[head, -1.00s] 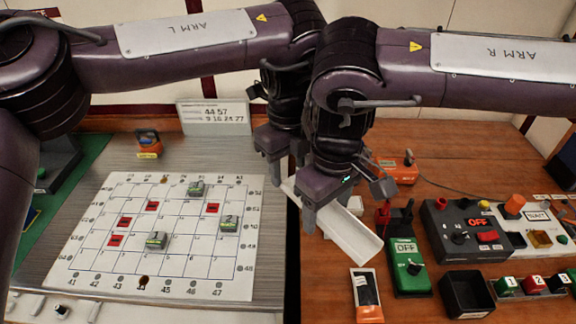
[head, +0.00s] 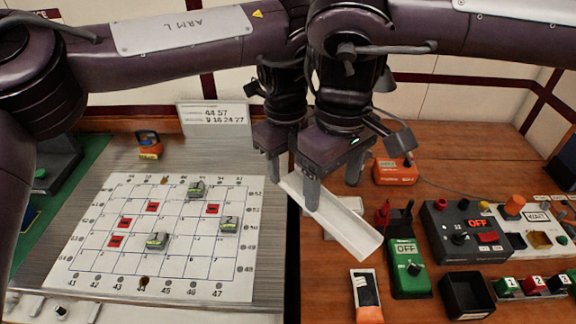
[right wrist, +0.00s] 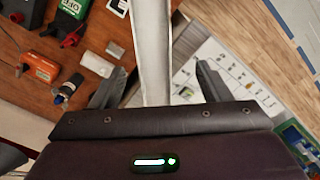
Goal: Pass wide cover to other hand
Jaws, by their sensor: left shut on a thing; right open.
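The wide cover (head: 345,225) is a long white channel-shaped piece, held tilted above the wooden bench in the head view. My left gripper (head: 277,170) is shut on its far-left end, which is partly hidden by the grippers. My right gripper (head: 333,188) is open at the cover, close to the right of my left gripper. In the right wrist view the cover (right wrist: 153,45) runs between the two spread fingers of my right gripper (right wrist: 160,88), with a gap on each side. I cannot tell whether a finger touches it.
A gridded sheet (head: 190,265) with red squares and several grey breakers lies on the left. A green OFF box (head: 408,270), a black tray (head: 466,295), a dark control box (head: 465,232) and an orange box (head: 394,172) stand on the right. A sign (head: 213,117) stands behind.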

